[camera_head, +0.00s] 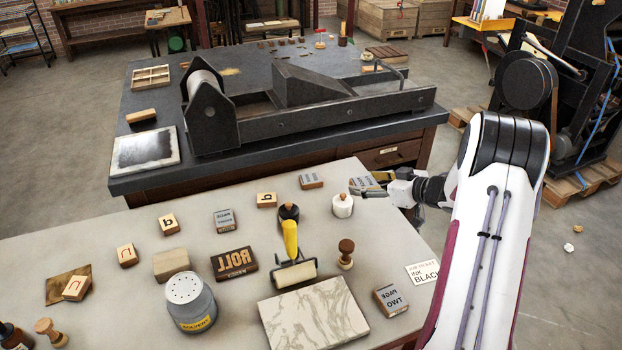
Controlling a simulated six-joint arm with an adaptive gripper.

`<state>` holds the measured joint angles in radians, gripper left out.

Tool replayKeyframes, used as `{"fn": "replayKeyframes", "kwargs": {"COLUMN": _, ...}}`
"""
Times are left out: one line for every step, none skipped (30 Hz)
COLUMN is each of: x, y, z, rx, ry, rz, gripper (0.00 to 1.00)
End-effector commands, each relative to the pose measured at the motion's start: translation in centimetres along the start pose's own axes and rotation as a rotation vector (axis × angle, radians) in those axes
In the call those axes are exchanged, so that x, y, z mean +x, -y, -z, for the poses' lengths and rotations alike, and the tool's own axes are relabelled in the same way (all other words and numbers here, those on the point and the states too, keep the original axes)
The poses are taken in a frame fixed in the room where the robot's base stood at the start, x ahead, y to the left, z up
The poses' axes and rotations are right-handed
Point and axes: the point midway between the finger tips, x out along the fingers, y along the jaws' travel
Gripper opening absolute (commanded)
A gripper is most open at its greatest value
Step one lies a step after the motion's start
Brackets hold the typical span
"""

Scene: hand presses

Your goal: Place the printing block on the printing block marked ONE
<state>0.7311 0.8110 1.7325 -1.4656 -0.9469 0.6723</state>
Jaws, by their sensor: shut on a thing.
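My gripper (372,189) reaches in from the right over the far right edge of the pale table. It is shut on a small printing block (361,183) with a grey lettered face, partly hidden by the fingers. Similar grey-faced blocks lie on the table: one (311,180) to the left of my gripper, one (224,221) farther left, and one (391,300) at the front right with mirrored lettering like PAGE TWO. The lettering on the first two is too small to read surely, so I cannot tell which is marked ONE.
A press (300,115) stands behind.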

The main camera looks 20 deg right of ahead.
Motion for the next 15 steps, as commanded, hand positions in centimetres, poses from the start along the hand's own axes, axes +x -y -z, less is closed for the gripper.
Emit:
{"fn": "replayKeyframes", "kwargs": {"x": 1.3, "y": -0.1, "z": 0.8, "rx": 0.004, "ry": -0.001, "rz": -0.012, "gripper": 0.37}}
{"fn": "replayKeyframes", "kwargs": {"x": 2.0, "y": -0.3, "z": 1.2, "rx": 0.01, "ry": -0.002, "rz": -0.023, "gripper": 0.37}}
{"fn": "replayKeyframes", "kwargs": {"x": 2.9, "y": -0.4, "z": 1.8, "rx": 0.016, "ry": -0.001, "rz": -0.037, "gripper": 0.37}}
{"fn": "replayKeyframes", "kwargs": {"x": 3.6, "y": -0.5, "z": 2.2, "rx": 0.022, "ry": -0.002, "rz": -0.047, "gripper": 0.37}}
{"fn": "replayKeyframes", "kwargs": {"x": 4.2, "y": -0.6, "z": 2.7, "rx": 0.026, "ry": -0.002, "rz": -0.058, "gripper": 0.37}}
{"fn": "replayKeyframes", "kwargs": {"x": 5.1, "y": -0.7, "z": 3.2, "rx": 0.032, "ry": -0.002, "rz": -0.071, "gripper": 0.37}}
{"fn": "replayKeyframes", "kwargs": {"x": 5.7, "y": -0.7, "z": 3.7, "rx": 0.038, "ry": -0.002, "rz": -0.081, "gripper": 0.37}}
{"fn": "replayKeyframes", "kwargs": {"x": 6.4, "y": -0.8, "z": 4.1, "rx": 0.043, "ry": -0.002, "rz": -0.091, "gripper": 0.37}}
{"fn": "replayKeyframes", "kwargs": {"x": 7.2, "y": -0.8, "z": 4.6, "rx": 0.05, "ry": -0.002, "rz": -0.104, "gripper": 0.37}}
{"fn": "replayKeyframes", "kwargs": {"x": 7.8, "y": -0.7, "z": 5.0, "rx": 0.054, "ry": -0.002, "rz": -0.114, "gripper": 0.37}}
{"fn": "replayKeyframes", "kwargs": {"x": 8.5, "y": -0.7, "z": 5.5, "rx": 0.059, "ry": -0.002, "rz": -0.124, "gripper": 0.37}}
{"fn": "replayKeyframes", "kwargs": {"x": 9.3, "y": -0.6, "z": 6.0, "rx": 0.066, "ry": -0.002, "rz": -0.136, "gripper": 0.37}}
{"fn": "replayKeyframes", "kwargs": {"x": 9.9, "y": -0.5, "z": 6.4, "rx": 0.07, "ry": -0.001, "rz": -0.145, "gripper": 0.37}}
{"fn": "replayKeyframes", "kwargs": {"x": 10.5, "y": -0.4, "z": 6.8, "rx": 0.075, "ry": -0.002, "rz": -0.155, "gripper": 0.37}}
{"fn": "replayKeyframes", "kwargs": {"x": 11.3, "y": -0.2, "z": 7.4, "rx": 0.081, "ry": -0.002, "rz": -0.167, "gripper": 0.37}}
